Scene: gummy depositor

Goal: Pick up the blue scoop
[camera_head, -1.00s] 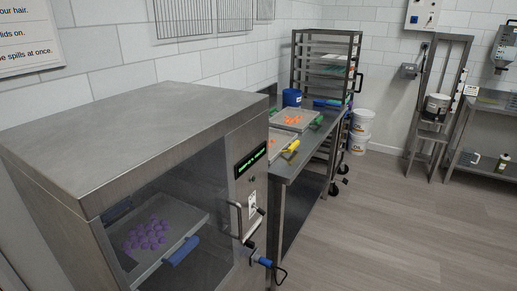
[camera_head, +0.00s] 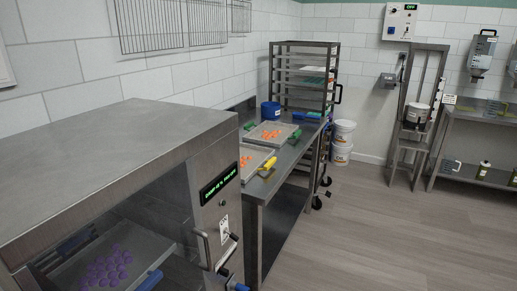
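I cannot pick out the blue scoop for certain. A small blue object (camera_head: 306,116) lies at the far end of the steel counter (camera_head: 258,190), and its shape is too small to tell. A round blue tub (camera_head: 270,111) stands to its left, near the wall; I cannot see into it. Neither of my grippers is in view.
A large steel cabinet (camera_head: 120,165) fills the near left; a tray of purple gummies (camera_head: 75,270) shows inside. Trays with orange pieces (camera_head: 270,139) lie on the counter. A wheeled rack (camera_head: 305,50) and white buckets (camera_head: 342,140) stand beyond. The floor (camera_head: 390,225) at right is clear.

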